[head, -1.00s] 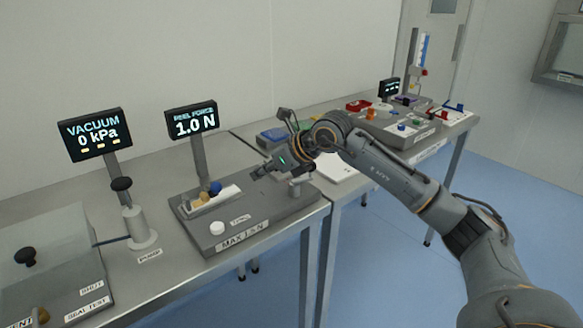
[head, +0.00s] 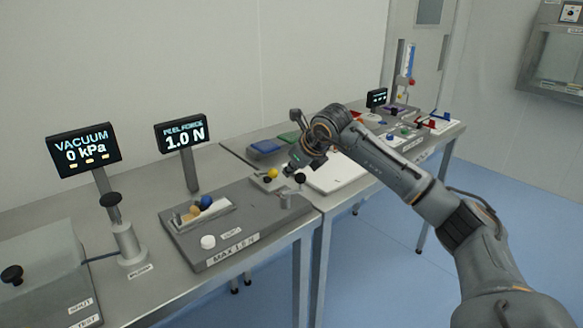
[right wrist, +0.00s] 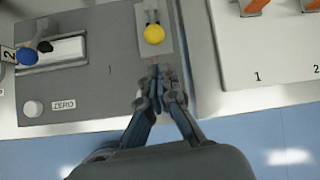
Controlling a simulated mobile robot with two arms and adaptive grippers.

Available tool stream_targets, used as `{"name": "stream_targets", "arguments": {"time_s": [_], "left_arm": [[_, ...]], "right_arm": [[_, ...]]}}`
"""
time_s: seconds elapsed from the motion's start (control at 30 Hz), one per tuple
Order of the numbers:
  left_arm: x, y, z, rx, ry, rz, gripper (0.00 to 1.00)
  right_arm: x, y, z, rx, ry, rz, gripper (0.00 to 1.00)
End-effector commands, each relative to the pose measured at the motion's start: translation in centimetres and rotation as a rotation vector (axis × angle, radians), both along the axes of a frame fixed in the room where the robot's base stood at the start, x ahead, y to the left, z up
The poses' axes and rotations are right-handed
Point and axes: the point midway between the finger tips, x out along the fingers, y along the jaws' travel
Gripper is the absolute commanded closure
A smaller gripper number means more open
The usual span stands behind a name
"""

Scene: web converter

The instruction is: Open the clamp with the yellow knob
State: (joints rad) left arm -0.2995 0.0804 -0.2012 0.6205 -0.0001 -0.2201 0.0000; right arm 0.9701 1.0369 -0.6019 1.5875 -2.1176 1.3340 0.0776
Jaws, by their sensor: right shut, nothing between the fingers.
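The yellow knob (head: 272,173) sits at the back right end of the grey peel-force plate (head: 222,246), on a small light metal clamp plate (head: 259,183). In the right wrist view, the yellow knob (right wrist: 154,34) is just beyond my fingertips, with a small gap in the picture. My right gripper (head: 291,171) is shut and empty, just right of the knob in the head view. Its fingers (right wrist: 158,75) are together in the right wrist view. The clamp's lever is too small to read clearly. My left gripper is not in view.
A blue knob (head: 207,202) is on the light fixture to the left, with a white ZERO button (head: 208,241) in front. A white board (head: 335,176) lies right of the plate.

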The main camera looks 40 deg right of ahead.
Motion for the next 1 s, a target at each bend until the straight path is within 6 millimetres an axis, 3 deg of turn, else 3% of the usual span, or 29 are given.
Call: {"name": "stream_targets", "arguments": {"time_s": [0.2, 0.4, 1.0], "left_arm": [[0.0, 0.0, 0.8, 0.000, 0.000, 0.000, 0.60], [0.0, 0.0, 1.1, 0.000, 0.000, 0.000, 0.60], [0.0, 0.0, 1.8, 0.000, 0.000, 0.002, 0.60]], "right_arm": [[2.6, 0.0, -3.1, 0.002, 0.003, -0.001, 1.00], [4.0, 0.0, -4.8, 0.001, 0.002, 0.000, 1.00], [4.3, -0.1, -4.7, -0.001, 0.017, 0.000, 1.00]]}}
